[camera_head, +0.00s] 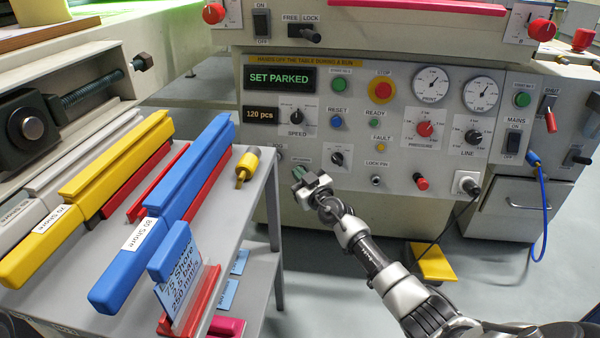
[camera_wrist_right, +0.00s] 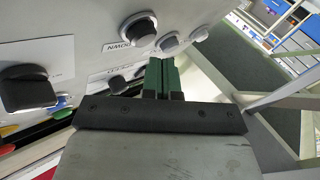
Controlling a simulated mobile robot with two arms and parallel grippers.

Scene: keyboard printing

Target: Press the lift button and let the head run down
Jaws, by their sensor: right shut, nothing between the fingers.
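The grey control panel (camera_head: 350,145) fills the middle of the head view. No button with a readable "lift" label shows. My right gripper (camera_head: 299,172) is in front of the panel's lower left part, left of a black knob (camera_head: 337,158), and hides what is behind it. Its green fingers (camera_wrist_right: 161,74) are together and empty in the wrist view, pointing at the panel's lower area with several knobs near, one of them black (camera_wrist_right: 138,28). I cannot tell whether the fingertips touch anything. A display (camera_head: 280,79) reads "SET PARKED". My left gripper is not in view.
A grey cart (camera_head: 258,215) with blue, yellow and red squeegees stands at left, close to my right gripper. A blue reset button (camera_head: 337,121), a red stop button (camera_head: 382,89) and a red knob (camera_head: 421,182) stick out of the panel. A yellow pedal (camera_head: 432,263) is on the floor.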

